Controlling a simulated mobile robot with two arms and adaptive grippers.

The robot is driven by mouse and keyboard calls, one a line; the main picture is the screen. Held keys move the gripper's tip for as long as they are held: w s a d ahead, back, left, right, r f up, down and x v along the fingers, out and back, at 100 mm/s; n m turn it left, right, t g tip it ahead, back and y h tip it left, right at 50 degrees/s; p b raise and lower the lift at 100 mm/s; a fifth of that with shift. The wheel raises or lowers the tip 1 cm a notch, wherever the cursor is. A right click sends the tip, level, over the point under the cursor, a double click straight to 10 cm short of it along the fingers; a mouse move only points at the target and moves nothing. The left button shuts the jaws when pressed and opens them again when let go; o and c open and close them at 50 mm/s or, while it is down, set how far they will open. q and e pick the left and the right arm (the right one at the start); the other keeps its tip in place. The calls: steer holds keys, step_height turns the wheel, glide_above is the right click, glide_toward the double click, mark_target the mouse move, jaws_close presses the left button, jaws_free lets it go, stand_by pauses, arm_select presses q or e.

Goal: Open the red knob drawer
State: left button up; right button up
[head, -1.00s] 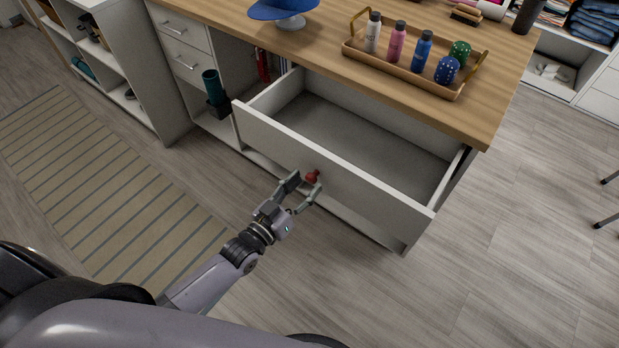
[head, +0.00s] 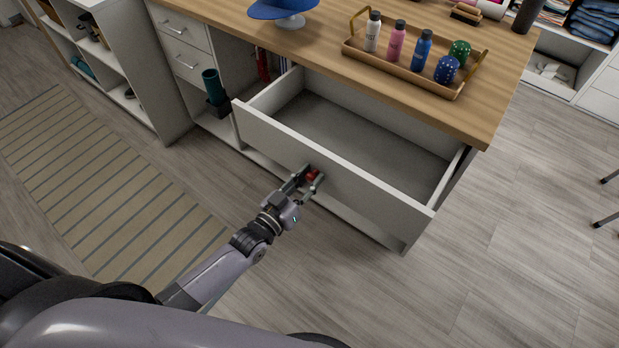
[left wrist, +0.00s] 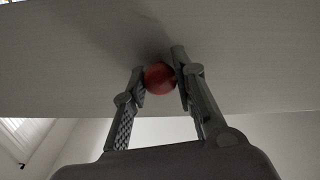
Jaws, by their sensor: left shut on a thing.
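The white drawer (head: 365,190) with the red knob stands well out from the wooden-topped counter, and its empty inside shows in the head view. The red knob (head: 312,175) is on the middle of the drawer's front; it also shows in the left wrist view (left wrist: 159,78). My left gripper (head: 308,178) is at the drawer front, its two fingers shut on the knob from either side. In the left wrist view the fingers (left wrist: 160,84) flank the knob close to the front panel. My right gripper is not in view.
On the counter top (head: 330,45) are a blue cap (head: 284,9) and a wooden tray (head: 400,78) with several bottles. A dark green bottle (head: 212,86) sits in a holder left of the drawer. A striped rug (head: 100,190) lies left; bare floor lies right.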

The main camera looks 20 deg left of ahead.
mark_target(317, 170)
arm_select(q)
jaws_close()
steer(key=b+x, duration=0.1)
steer(key=x, duration=0.3)
steer(key=shift+w+b, duration=0.2)
steer(key=shift+b, duration=0.1)
steer(key=shift+w+d, duration=0.15)
steer(key=shift+w, duration=0.15)
steer(key=shift+s, duration=0.1)
steer(key=o, duration=0.7)
jaws_free()
steer(key=shift+r, duration=0.1)
